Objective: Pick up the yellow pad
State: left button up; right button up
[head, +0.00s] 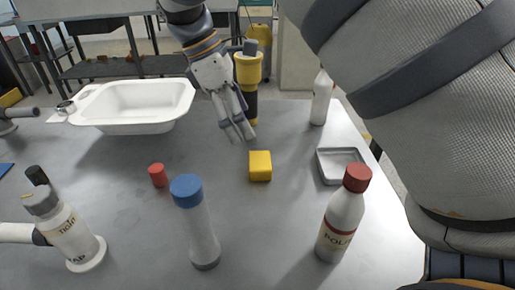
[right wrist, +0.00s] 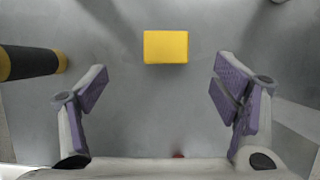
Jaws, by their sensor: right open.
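The yellow pad (head: 260,166) is a small yellow block lying on the grey table near its middle, with nothing touching it. In the right wrist view the pad (right wrist: 166,47) lies beyond the fingertips, roughly centred between them. My right gripper (head: 240,130) is above the table, a little behind and left of the pad in the head view. In the wrist view its two purple-padded fingers (right wrist: 160,88) are spread apart with nothing between them. My left gripper is not in view.
A yellow-and-black tool (head: 248,72) stands close behind my right gripper. A grey tray (head: 338,178) lies right of the pad; a white tub (head: 140,128) sits back left.

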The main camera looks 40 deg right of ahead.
aim_at(260, 160)
jog(key=x, duration=0.7)
jog(key=a+x, duration=0.1)
jog(key=x, duration=0.2)
jog(key=shift+s+d+f, duration=0.1)
jog(key=shift+s+f, duration=0.25)
jog(key=shift+f, duration=0.05)
jog(key=shift+d+f, duration=0.15)
jog(key=shift+f, duration=0.15)
jog(key=c, duration=1)
